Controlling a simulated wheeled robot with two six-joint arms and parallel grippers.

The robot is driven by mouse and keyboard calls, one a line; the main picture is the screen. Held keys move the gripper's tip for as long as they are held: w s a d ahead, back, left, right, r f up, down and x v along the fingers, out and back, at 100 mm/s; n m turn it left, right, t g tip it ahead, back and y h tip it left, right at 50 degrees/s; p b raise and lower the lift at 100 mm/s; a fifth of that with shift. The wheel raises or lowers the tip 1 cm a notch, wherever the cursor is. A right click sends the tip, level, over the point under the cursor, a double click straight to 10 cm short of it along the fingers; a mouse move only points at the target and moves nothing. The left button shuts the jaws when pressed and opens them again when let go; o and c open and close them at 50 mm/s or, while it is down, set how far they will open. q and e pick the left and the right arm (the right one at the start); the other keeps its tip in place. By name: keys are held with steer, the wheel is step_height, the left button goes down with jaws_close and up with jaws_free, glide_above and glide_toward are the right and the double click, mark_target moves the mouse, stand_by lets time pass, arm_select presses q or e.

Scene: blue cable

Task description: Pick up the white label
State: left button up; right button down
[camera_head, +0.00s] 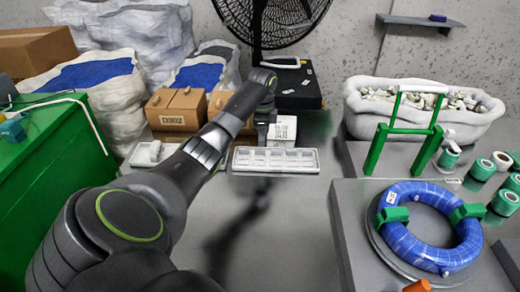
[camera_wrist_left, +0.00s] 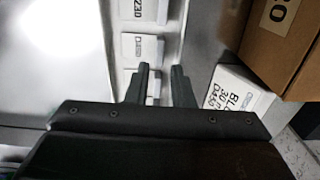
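White labels lie in separate compartments of a long white tray (camera_head: 275,168) on the grey table. In the left wrist view one label (camera_wrist_left: 140,46) with dark print lies ahead of the fingers, and another (camera_wrist_left: 137,9) is at the top edge. A third label (camera_wrist_left: 153,84) lies beneath my left gripper and is partly hidden by a finger. My left gripper (camera_wrist_left: 162,72) points down over the tray with its two dark fingers apart and nothing visibly held. In the head view the left gripper (camera_head: 263,132) is behind the tray's left part. My right gripper is not in view.
A white printed box (camera_head: 282,131) stands just behind the tray, close to the left gripper. Brown cartons (camera_head: 177,109) stand to its left. A blue cable coil (camera_head: 402,240) with green clips lies on a raised stand at right. The table front of the tray is clear.

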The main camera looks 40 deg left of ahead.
mark_target(260, 149)
arm_select(q)
steer(key=f, duration=0.4)
steer(key=shift+s+a+f, duration=0.2)
steer(key=shift+f, duration=0.2)
jaws_close()
